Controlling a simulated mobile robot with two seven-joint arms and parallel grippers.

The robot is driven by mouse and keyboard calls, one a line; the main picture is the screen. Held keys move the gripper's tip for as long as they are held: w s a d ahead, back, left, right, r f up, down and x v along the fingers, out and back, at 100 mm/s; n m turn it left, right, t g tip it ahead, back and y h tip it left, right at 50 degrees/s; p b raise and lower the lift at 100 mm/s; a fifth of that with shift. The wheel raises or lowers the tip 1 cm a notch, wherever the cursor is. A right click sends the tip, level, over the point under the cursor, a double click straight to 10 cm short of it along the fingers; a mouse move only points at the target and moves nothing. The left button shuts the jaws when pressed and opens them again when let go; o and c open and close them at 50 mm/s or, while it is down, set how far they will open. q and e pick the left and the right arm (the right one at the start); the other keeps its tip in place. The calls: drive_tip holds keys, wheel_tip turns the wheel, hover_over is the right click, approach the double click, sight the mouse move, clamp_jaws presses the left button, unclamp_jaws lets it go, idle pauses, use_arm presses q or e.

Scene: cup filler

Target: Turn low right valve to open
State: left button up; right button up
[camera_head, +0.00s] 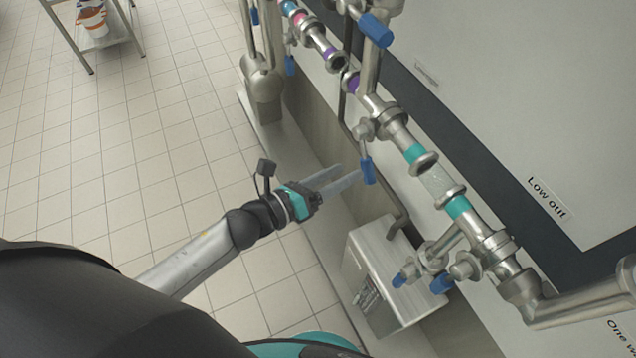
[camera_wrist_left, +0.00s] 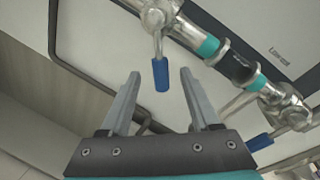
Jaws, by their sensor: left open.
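Several valves with blue handles sit on the steel piping. One blue handle (camera_head: 368,170) hangs from a valve (camera_head: 364,130) just beyond the fingertips of my left gripper (camera_head: 350,174). That gripper is open and empty. In the left wrist view the same handle (camera_wrist_left: 160,76) points down and shows between the two fingertips; I cannot tell its exact depth. I cannot tell which valve the task calls low right. My right gripper is not in view.
A steel box (camera_head: 385,270) stands below the pipes, close to my left gripper. A panel labelled "Low out" (camera_head: 547,197) lies behind the piping. The tiled floor (camera_head: 130,150) to the left is mostly clear. A shelf with a bucket (camera_head: 93,22) stands far off.

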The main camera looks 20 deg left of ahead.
use_arm(q)
drive_tip(key=v, duration=0.5)
drive_tip(key=shift+s+a, duration=0.1)
drive_tip(key=shift+s, duration=0.05)
